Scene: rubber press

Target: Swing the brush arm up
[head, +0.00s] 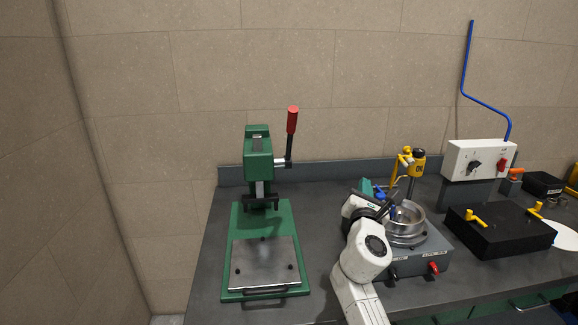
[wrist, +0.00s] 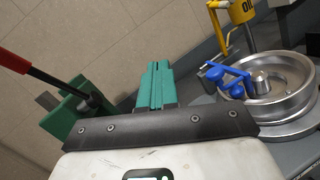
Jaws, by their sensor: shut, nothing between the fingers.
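The blue brush arm (wrist: 230,76) shows at the rim of a round metal bowl (wrist: 285,80) in the wrist view, with blue rounded parts at its near end. In the head view only a small blue bit (head: 393,213) shows at the bowl, partly behind my wrist. My gripper (wrist: 158,72) has teal fingers, shut together and empty. In the wrist view they are left of the brush arm, with a gap between in the picture. In the head view my gripper (head: 368,187) is behind and left of the bowl. I cannot tell whether the brush touches the bowl.
A yellow oil can (head: 418,163) stands behind the bowl. A green press (head: 258,160) with a red-handled lever (head: 292,120) is at left. A black box (head: 500,230) with yellow handles and a white switch box (head: 478,160) are at right. Bare bench lies between press and bowl.

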